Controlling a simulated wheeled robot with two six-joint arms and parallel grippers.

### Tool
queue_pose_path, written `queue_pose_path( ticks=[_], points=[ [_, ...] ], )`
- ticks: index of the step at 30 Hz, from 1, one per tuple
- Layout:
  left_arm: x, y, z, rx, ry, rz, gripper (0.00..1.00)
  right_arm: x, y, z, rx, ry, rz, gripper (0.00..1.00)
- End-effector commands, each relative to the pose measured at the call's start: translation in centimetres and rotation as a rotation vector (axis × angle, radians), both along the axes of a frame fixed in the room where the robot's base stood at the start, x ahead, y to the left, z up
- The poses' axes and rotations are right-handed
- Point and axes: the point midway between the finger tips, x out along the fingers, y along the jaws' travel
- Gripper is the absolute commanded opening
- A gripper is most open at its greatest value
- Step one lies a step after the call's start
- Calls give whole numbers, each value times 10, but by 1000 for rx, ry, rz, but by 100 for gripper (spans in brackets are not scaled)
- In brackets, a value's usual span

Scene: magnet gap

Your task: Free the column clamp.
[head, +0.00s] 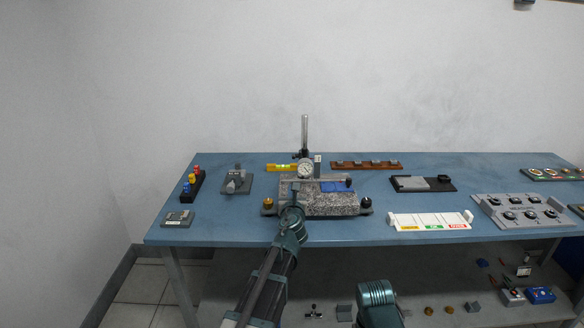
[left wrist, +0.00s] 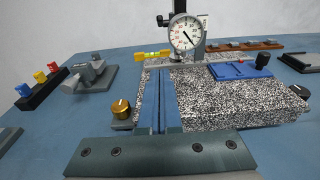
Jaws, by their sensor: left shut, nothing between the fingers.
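An upright metal column (head: 304,132) stands behind the speckled granite block (head: 330,204). A small dark clamp (head: 298,154) sits low on the column; in the left wrist view its black knob (left wrist: 162,20) sticks out to the left. A round white dial gauge (head: 306,170) hangs in front of the column and shows large in the left wrist view (left wrist: 185,34). My left gripper (head: 296,186) is over the left part of the granite block, in front of and below the gauge. Its fingers (left wrist: 159,76) are shut and empty, apart from the clamp. My right gripper is not visible.
Brass knob (left wrist: 121,107) and dark knob (left wrist: 299,92) flank the block. A blue piece (left wrist: 240,69) lies on it. A yellow level (head: 281,168) and brown rack (head: 366,165) lie behind. A grey fixture (head: 236,183) stands left. Blue table (head: 220,226) is bare at front left.

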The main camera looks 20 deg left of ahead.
Motion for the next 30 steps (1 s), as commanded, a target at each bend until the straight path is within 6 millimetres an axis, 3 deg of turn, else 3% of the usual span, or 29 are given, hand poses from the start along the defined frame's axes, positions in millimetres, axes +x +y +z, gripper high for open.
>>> queue_pose_path(
  ticks=[8,14,20,29,30],
  points=[
    [1,1,0,-4,0,1,0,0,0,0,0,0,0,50],
    [14,4,-2,-5,0,4,0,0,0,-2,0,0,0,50],
    [43,12,-6,-5,0,3,0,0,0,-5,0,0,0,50],
    [103,29,-12,-6,0,4,0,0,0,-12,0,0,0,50],
    [101,29,1,-6,-1,3,0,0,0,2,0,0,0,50]
  ],
)
